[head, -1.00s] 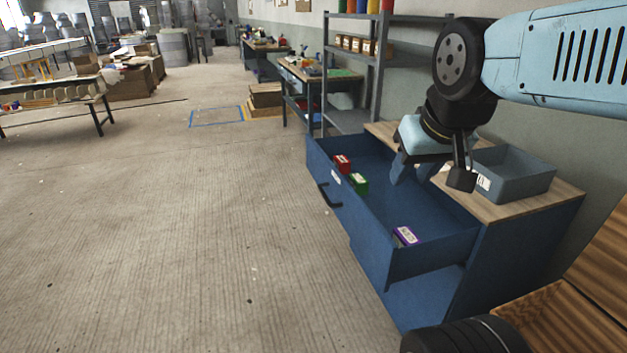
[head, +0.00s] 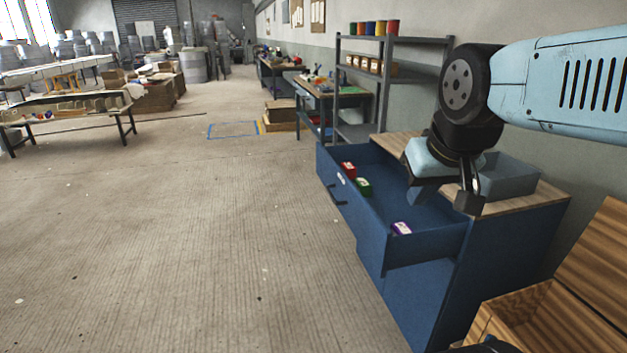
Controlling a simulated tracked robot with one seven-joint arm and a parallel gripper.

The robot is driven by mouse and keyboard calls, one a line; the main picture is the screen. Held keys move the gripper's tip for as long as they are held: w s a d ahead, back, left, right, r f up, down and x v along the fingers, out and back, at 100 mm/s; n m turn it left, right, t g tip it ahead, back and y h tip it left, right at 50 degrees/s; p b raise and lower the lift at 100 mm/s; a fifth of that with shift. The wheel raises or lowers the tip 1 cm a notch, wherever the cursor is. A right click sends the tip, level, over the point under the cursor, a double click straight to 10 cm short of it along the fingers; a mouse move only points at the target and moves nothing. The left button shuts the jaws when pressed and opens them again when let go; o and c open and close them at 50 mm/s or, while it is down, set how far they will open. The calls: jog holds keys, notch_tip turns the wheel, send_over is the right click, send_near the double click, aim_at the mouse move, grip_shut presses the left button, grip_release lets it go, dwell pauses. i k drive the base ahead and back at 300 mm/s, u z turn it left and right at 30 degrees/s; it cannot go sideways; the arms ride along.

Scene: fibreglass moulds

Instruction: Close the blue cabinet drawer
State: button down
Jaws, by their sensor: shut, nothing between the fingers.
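The blue cabinet (head: 500,262) stands at the right, and its top drawer (head: 375,216) is pulled far out. The drawer's dark handle (head: 337,195) is on its left-facing front. Inside are a red box (head: 348,169), a green box (head: 364,186) and a purple-and-white box (head: 401,228). My gripper (head: 415,197) points down over the open drawer, near the wooden top. It is shut and empty. The arm partly hides the drawer's back; I cannot tell whether the fingertips touch the drawer.
A grey bin (head: 508,177) sits on the cabinet's wooden top (head: 545,194). A wooden crate (head: 530,315) stands close at the lower right. A grey shelf (head: 385,90) and a workbench (head: 335,95) are behind. The floor (head: 180,250) left of the drawer is clear.

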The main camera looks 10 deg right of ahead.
aim_at(440, 230)
jog(key=u, duration=0.35)
jog(key=i, duration=1.75)
jog(key=z, duration=0.5)
